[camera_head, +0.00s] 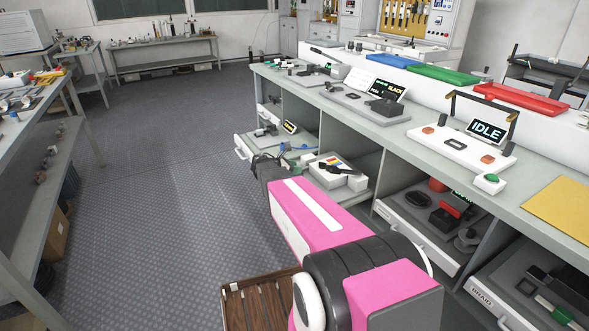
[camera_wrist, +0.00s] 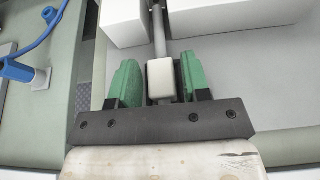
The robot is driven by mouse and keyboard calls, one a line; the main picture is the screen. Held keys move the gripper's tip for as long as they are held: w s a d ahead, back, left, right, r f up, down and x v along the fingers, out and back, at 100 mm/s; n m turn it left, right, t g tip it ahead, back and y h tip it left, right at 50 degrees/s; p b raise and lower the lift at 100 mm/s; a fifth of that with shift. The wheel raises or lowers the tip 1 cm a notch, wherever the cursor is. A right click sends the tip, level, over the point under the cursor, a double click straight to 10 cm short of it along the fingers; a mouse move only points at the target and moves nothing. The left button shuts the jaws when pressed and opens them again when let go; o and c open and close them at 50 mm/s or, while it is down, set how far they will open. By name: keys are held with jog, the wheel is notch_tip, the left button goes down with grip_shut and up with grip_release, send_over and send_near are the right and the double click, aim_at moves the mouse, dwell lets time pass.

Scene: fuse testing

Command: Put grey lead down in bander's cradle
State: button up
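My gripper (camera_wrist: 161,80) has two green fingers standing on either side of a pale grey block on a grey rod (camera_wrist: 160,81) in the wrist view. A narrow gap shows on each side of the block, so the fingers look open around it. The rod runs from the block into a gap between white blocks (camera_wrist: 215,15). I cannot tell whether the block and rod are the grey lead. In the head view, a white device with coloured stripes (camera_head: 343,181), perhaps the bander, sits on a lower shelf beside my arm. A cradle cannot be made out.
A blue clip with a blue cord (camera_wrist: 18,69) lies at the left in the wrist view. The upper bench (camera_head: 408,127) carries a device reading IDLE (camera_head: 466,142) above my arm. Lower compartments hold other devices. The floor (camera_head: 150,190) to the left is open.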

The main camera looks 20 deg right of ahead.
jog(key=shift+o, duration=0.7)
jog(key=v, duration=1)
jog(key=shift+a+r, duration=0.2)
jog(key=shift+a, duration=0.15)
jog(key=shift+a, duration=0.1)
